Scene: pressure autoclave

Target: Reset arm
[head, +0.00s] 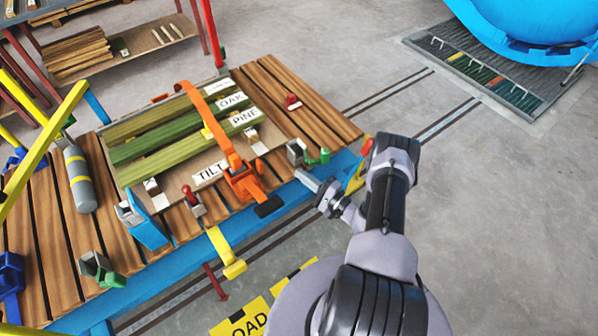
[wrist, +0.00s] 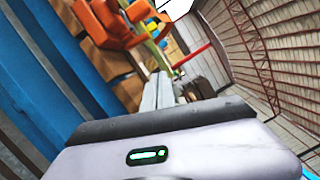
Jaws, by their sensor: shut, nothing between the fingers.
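My arm rises from the lower right of the head view and bends down toward the right front edge of the workbench. My gripper (head: 308,181) points left, close to the blue front edge of the bench, near the orange clamp. In the wrist view my gripper (wrist: 160,82) is shut and empty, its fingers together. The orange clamp (head: 243,182) lies across a tray of green boards and also shows in the wrist view (wrist: 108,24). The gap between my gripper and the bench edge is hard to judge.
The slatted workbench (head: 45,225) holds a grey cylinder (head: 79,180), green boards (head: 165,135) labelled OAK and PINE, and a TILT label. A yellow lever (head: 228,252) sticks out in front. A blue vessel (head: 530,20) stands at upper right.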

